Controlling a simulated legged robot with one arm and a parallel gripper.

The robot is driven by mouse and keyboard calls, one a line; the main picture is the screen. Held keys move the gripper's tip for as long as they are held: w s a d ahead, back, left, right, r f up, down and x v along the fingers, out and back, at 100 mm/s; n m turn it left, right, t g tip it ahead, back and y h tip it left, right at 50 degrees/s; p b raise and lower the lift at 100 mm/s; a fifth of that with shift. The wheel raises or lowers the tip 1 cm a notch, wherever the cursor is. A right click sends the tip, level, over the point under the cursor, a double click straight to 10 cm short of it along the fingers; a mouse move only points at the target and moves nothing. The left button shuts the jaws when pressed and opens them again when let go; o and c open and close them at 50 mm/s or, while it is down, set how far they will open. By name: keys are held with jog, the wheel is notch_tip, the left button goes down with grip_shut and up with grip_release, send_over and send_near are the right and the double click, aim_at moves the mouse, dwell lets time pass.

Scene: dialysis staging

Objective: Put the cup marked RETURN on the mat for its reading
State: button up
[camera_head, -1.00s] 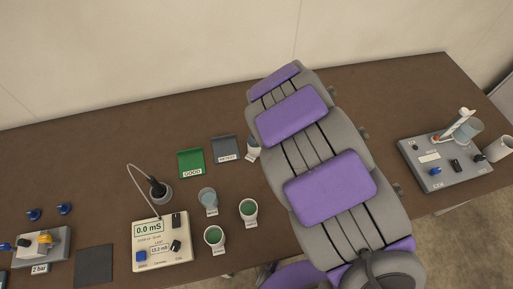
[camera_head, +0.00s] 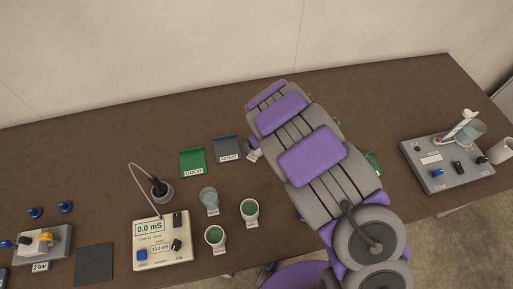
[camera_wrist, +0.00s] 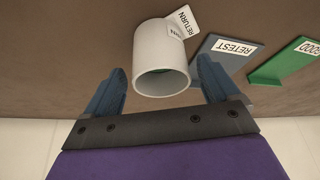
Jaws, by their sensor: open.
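The white cup with the RETURN tag (camera_wrist: 160,50) stands between the two blue fingers of my gripper (camera_wrist: 162,68) in the wrist view. The fingers are open, one on each side, with gaps to the cup. In the head view my arm hides most of this cup; a white tag (camera_head: 254,155) shows beside a blue finger. A dark square mat (camera_head: 94,264) lies bare at the front left, left of the meter (camera_head: 163,240), which shows 0.0 mS. A green GOOD tray (camera_head: 192,161) and a grey RETEST tray (camera_head: 227,148) lie empty, left of the cup.
A cup with blue liquid (camera_head: 208,197) and two cups with green liquid, one right (camera_head: 249,210) and one in front (camera_head: 214,237), stand right of the meter. A probe (camera_head: 159,190) stands behind it. Another device (camera_head: 450,160) and a mug (camera_head: 501,151) are far right.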

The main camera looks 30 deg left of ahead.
jog(key=shift+x, duration=1.25)
jog(key=shift+c, duration=0.4)
jog(key=c, duration=1.1)
jog(key=shift+c, duration=0.2)
jog(key=shift+r, duration=0.25)
